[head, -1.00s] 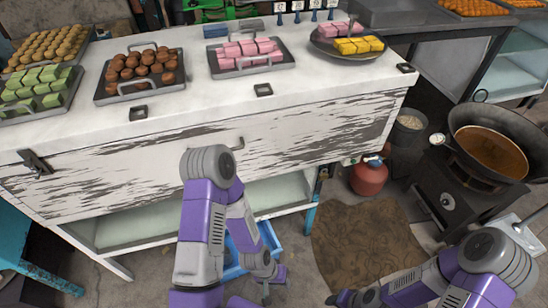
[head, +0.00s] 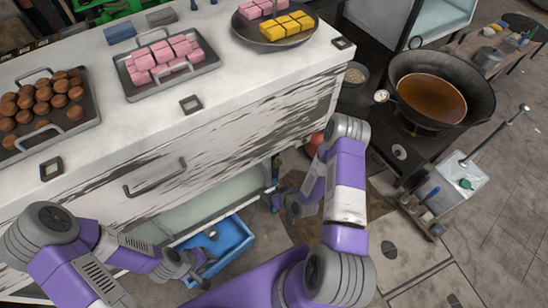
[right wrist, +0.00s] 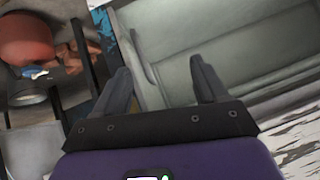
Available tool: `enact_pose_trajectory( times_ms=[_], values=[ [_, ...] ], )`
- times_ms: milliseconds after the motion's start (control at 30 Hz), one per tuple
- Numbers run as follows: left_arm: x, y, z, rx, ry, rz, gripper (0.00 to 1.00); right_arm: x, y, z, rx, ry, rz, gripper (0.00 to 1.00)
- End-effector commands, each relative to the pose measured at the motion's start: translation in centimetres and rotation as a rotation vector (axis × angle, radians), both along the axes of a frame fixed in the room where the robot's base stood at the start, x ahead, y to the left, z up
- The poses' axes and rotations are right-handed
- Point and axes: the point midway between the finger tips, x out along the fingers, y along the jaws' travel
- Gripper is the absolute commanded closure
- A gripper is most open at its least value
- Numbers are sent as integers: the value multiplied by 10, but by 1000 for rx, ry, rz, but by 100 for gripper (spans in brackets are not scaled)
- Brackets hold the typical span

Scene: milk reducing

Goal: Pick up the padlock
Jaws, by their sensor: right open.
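I cannot make out a padlock for certain in either view. A small grey metallic thing (head: 212,234) lies in the blue crate (head: 236,238) below the counter, too small to identify. My right gripper (head: 272,198) is beside the counter's lower right corner, in front of its open lower shelf. In the right wrist view my right gripper (right wrist: 163,82) is open, with nothing between its fingers. My left gripper (head: 200,268) is at the near edge of the blue crate; whether its fingers are apart is unclear.
The white worn counter (head: 240,85) carries trays of brown balls (head: 45,105) and pink blocks (head: 165,55). A wok of brown liquid (head: 432,98) stands at right. A red gas bottle (right wrist: 28,38) shows in the right wrist view. Floor at lower right is open.

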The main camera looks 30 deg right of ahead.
Motion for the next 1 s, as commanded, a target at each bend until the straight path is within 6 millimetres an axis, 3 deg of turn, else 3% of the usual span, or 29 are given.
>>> enact_pose_trajectory(
  times_ms=[33, 100, 300, 1000],
  values=[
    [0, 0, 13, 0, 0, 0, 64, 7, -21, 10, -40, -98, -11, 28],
    [0, 0, 20, 0, 0, 0, 64, 14, -42, 20, -92, -228, -12, 28],
    [0, 0, 29, 0, 0, 1, 64, 16, -77, 40, -185, -446, -20, 28],
    [0, 0, 16, 0, 0, 1, 64, 88, -77, 20, -200, -481, -20, 28]
  ],
)
